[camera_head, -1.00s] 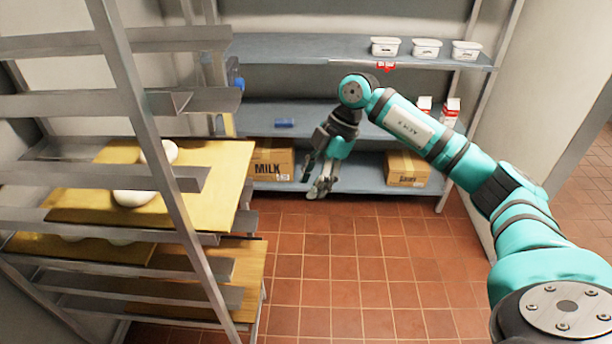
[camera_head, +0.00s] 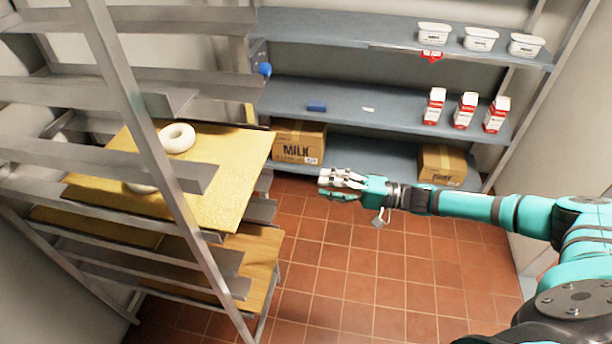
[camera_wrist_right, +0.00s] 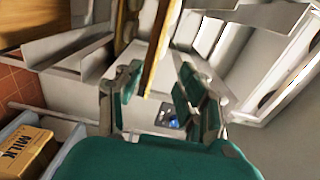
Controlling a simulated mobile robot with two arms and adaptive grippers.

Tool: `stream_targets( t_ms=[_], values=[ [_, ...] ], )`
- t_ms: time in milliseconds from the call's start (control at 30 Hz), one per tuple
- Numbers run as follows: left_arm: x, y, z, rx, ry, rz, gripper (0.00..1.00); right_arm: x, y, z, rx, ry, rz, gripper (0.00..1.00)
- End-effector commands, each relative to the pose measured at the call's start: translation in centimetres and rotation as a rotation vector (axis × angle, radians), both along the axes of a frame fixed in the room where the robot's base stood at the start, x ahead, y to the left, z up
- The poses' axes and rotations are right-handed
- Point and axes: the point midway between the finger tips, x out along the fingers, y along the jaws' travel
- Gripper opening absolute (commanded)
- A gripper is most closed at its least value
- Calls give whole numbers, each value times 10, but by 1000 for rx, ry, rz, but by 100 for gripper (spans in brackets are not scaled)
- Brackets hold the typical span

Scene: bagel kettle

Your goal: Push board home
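A yellow board (camera_head: 225,180) lies on a runner level of the metal rack at the left and sticks out past the rack's right side. A pale bagel ring (camera_head: 177,138) lies on it, and another (camera_head: 140,187) is partly hidden by a rail. My right gripper (camera_head: 325,183) points left toward the board's protruding edge, with a gap between them in the head view. In the right wrist view its fingers (camera_wrist_right: 155,100) are apart with nothing held; a board edge (camera_wrist_right: 160,50) shows beyond them. My left gripper is not in view.
A lower board (camera_head: 262,265) also protrudes from the rack (camera_head: 150,145). Blue-grey shelves (camera_head: 380,100) at the back hold white tubs (camera_head: 480,40), red-white cartons (camera_head: 465,110), a milk box (camera_head: 298,142) and another box (camera_head: 442,165). The tiled floor (camera_head: 350,270) is clear.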

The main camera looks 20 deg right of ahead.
Motion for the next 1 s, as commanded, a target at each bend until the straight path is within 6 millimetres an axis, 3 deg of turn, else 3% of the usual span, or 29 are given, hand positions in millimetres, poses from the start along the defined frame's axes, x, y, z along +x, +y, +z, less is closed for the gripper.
stream_targets(
  t_ms=[267,1000],
  values=[
    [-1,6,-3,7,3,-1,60,8,13,0,3,-4,4,38],
    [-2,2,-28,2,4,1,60,57,87,0,1,-7,6,38]
  ],
)
